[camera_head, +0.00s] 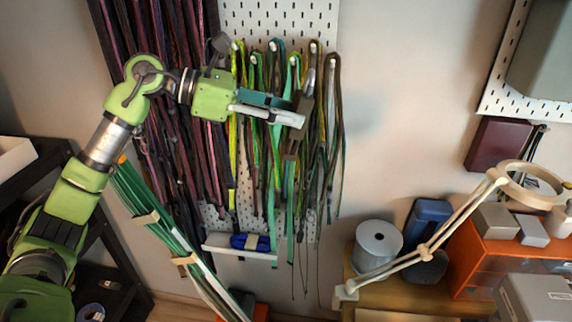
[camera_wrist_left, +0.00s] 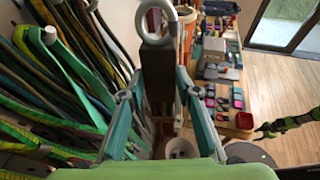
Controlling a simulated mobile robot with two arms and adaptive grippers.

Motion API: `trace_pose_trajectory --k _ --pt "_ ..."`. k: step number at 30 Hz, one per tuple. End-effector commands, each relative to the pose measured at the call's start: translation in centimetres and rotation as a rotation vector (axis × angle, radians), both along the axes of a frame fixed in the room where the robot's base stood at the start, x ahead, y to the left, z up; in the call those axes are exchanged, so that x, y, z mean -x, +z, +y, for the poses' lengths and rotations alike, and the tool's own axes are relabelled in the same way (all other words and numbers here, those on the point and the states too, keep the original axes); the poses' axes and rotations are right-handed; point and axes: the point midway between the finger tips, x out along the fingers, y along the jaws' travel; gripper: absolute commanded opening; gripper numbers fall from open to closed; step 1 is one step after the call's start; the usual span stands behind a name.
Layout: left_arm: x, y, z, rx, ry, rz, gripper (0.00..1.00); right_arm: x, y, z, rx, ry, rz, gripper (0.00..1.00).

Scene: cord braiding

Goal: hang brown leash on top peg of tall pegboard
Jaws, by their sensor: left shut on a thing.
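My left gripper (camera_head: 298,110) reaches in front of the tall white pegboard (camera_head: 285,14). It is shut on a brown leash (camera_head: 291,148), whose dark strap hangs below the fingers. In the left wrist view, a grey ring (camera_wrist_left: 157,22) tops the brown strap (camera_wrist_left: 157,72) between the two teal fingers. Several green, yellow and brown cords hang from pegs in an upper row, including a white peg (camera_head: 273,46). The gripper hides part of these cords. A green arm, apparently my right one, shows at the right of the wrist view; its gripper (camera_wrist_left: 266,131) is small and unclear.
Purple and dark straps (camera_head: 180,90) hang left of the pegboard. A small white shelf (camera_head: 235,254) holds a blue item below. A spool (camera_head: 378,244), a lamp arm (camera_head: 440,232) and an orange cabinet (camera_head: 490,262) stand at right. The wall between is clear.

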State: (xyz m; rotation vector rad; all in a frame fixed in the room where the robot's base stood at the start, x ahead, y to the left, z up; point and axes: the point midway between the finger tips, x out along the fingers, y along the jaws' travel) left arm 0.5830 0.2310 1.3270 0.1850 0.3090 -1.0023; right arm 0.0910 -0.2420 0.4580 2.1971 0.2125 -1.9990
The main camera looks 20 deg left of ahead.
Motion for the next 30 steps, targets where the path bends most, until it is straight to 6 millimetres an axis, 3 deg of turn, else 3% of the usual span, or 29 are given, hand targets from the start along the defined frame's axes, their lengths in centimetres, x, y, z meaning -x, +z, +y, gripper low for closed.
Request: trace_pose_trajectory --k 1,9,18,24,30 --pt "-0.4 3.0 0.4 0.011 0.069 -0.019 0.05 0.0 1.2 -0.1 0.001 0.000 0.000 0.40" --pt "-2.3 15.3 3.1 0.087 0.424 -0.079 0.05 0.0 4.2 0.3 -0.003 -0.002 0.001 0.40" --pt "-2.1 28.0 6.4 0.146 0.694 -0.141 0.05 0.1 7.1 1.4 -0.016 -0.005 0.001 0.40" --pt "-1.1 33.5 7.8 0.165 0.788 -0.168 0.05 0.1 8.2 1.4 -0.015 -0.003 0.002 0.40" --pt "-0.6 35.6 8.5 0.170 0.823 -0.177 0.05 0.1 8.6 1.0 -0.012 -0.001 0.003 0.40"
